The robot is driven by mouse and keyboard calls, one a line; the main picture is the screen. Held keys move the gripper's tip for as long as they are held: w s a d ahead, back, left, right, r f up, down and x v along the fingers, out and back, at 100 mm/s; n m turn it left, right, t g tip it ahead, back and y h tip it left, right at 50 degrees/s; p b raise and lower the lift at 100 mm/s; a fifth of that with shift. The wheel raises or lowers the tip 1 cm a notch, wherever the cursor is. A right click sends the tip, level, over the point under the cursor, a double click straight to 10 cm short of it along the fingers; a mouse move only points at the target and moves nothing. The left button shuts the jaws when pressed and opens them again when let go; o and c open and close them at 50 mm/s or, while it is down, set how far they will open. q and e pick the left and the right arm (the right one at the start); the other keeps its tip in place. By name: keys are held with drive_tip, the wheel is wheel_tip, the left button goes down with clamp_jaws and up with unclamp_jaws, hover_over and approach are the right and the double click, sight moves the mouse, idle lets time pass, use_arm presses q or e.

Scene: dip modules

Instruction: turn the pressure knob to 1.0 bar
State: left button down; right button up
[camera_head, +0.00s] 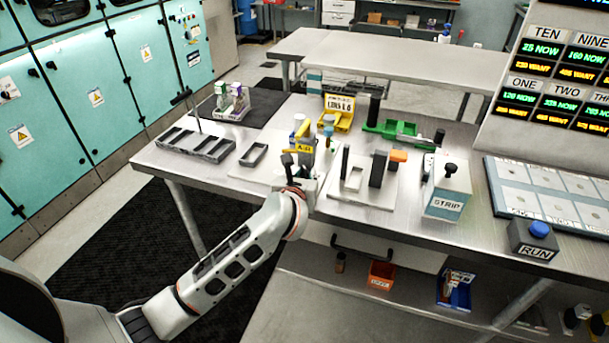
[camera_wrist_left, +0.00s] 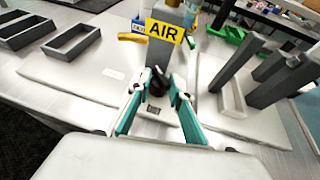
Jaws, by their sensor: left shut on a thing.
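The air unit is a grey post with a yellow AIR sign (camera_head: 303,149), standing on a pale base plate; the sign also shows in the left wrist view (camera_wrist_left: 164,31). The black pressure knob (camera_wrist_left: 158,82) is low on the front of the post. My left gripper (camera_wrist_left: 158,92) is shut on the knob, its teal-lined fingers on either side of it. In the head view my left gripper (camera_head: 300,172) is just below the sign and hides the knob. A small dark patch shows below the knob; no pressure reading is legible. My right gripper is not in view.
A grey slotted tray (camera_head: 195,144) and a small grey frame (camera_head: 253,155) lie to the left. A pale fixture plate with dark posts (camera_head: 362,185) is close on the right. Beyond it stand a STRIP box (camera_head: 447,191) and a RUN button (camera_head: 540,229).

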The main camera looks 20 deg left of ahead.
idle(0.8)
use_arm(q)
drive_tip(key=c, duration=1.8)
unclamp_jaws()
drive_tip(key=v, duration=1.2)
drive_tip(key=shift+d, duration=0.1)
